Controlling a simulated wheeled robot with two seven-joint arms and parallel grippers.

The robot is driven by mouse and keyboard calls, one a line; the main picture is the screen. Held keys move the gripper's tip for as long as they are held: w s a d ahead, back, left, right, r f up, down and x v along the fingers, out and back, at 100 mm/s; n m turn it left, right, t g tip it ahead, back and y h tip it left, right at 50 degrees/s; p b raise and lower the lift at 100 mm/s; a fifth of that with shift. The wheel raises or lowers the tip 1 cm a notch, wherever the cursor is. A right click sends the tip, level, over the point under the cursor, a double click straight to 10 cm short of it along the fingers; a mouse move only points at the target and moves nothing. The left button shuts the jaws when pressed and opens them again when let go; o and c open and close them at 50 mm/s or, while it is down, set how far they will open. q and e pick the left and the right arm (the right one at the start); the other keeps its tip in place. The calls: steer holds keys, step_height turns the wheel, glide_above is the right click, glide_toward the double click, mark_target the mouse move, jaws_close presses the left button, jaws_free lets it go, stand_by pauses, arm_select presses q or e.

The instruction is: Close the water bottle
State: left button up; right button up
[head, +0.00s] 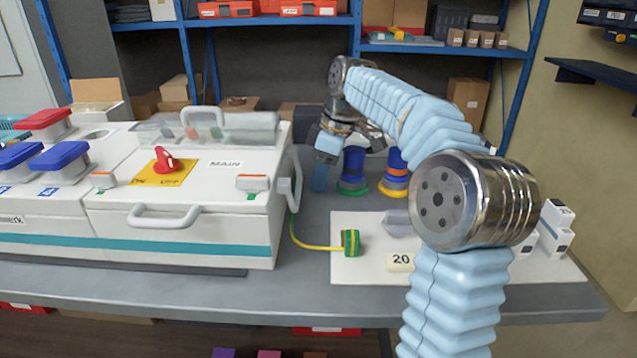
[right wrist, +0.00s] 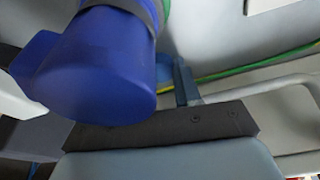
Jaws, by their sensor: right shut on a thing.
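No thing that I can surely call a water bottle shows. In the right wrist view, a large dark blue cylinder (right wrist: 105,70) fills the upper left, beside the gripper (right wrist: 182,85). My left gripper is not in view.
The white cabinet (head: 185,215) has a red switch (head: 165,160) and handles. An orange and blue cylinder (head: 396,165) stands right of the blue one. A white board (head: 355,270) carries a green plug (head: 350,243) on a yellow-green cable. My right arm covers part of the board.

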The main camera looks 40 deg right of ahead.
jaws_close()
steer(key=shift+r, duration=0.15)
step_height(320, 180, up, 10)
stand_by(0.8)
